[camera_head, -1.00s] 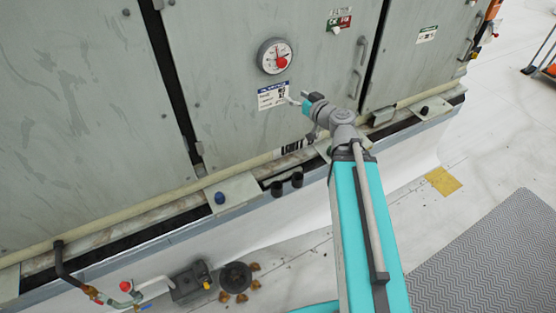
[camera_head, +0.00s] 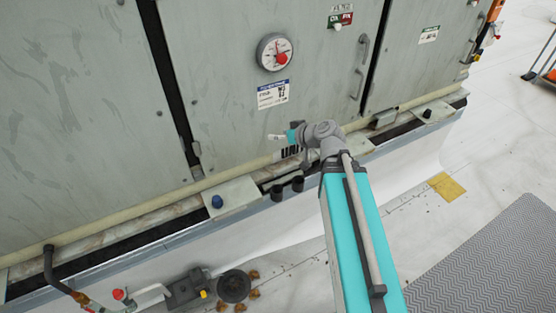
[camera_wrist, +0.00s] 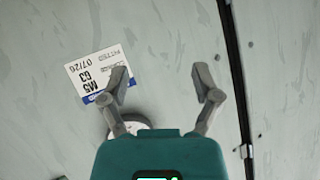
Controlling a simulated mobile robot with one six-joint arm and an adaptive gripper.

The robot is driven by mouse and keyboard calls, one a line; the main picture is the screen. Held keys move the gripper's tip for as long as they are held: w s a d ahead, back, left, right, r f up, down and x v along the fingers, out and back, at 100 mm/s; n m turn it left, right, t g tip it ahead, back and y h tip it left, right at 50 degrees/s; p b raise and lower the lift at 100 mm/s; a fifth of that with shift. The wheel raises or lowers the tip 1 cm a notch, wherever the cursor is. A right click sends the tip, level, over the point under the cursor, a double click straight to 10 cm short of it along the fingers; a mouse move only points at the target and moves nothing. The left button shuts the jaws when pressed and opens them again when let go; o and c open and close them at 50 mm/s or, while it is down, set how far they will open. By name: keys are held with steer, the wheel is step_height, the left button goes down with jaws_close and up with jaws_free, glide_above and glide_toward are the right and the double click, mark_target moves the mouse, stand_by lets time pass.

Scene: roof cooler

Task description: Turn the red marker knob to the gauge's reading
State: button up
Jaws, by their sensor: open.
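A round white gauge (camera_head: 274,52) is mounted on the grey cabinet door in the head view. The red marker knob (camera_head: 281,58) sits at its middle; the scale and needle are too small to read. My gripper (camera_head: 272,137) is below the gauge and its label, in front of the lower door, apart from the knob. In the wrist view my gripper (camera_wrist: 164,84) has its two grey fingers spread with nothing between them. Part of a pale round rim (camera_wrist: 131,126), likely the gauge, shows behind the left finger, mostly hidden by my gripper body.
A white and blue label (camera_head: 272,94) is below the gauge; it also shows in the wrist view (camera_wrist: 88,73). Door handles (camera_head: 361,52) stick out to the right. A ledge with a blue cap (camera_head: 217,201) runs below the doors. A pipe with a red valve (camera_head: 118,294) is at lower left.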

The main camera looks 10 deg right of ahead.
step_height(320, 180, down, 7)
steer(key=s+a+g+h+b, duration=0.1)
steer(key=s+g+b, duration=0.1)
steer(key=shift+s+g+b, duration=0.3)
steer(key=shift+s+g, duration=0.05)
steer(key=shift+g, duration=0.05)
stand_by(0.4)
steer(key=s+d+f+m+g+h, duration=0.4)
steer(key=s+f+g+h, duration=0.2)
steer(key=s, duration=0.3)
steer(key=shift+d+m+g+h, duration=0.3)
steer(key=shift+d+h, duration=0.1)
steer(key=shift+h, duration=0.3)
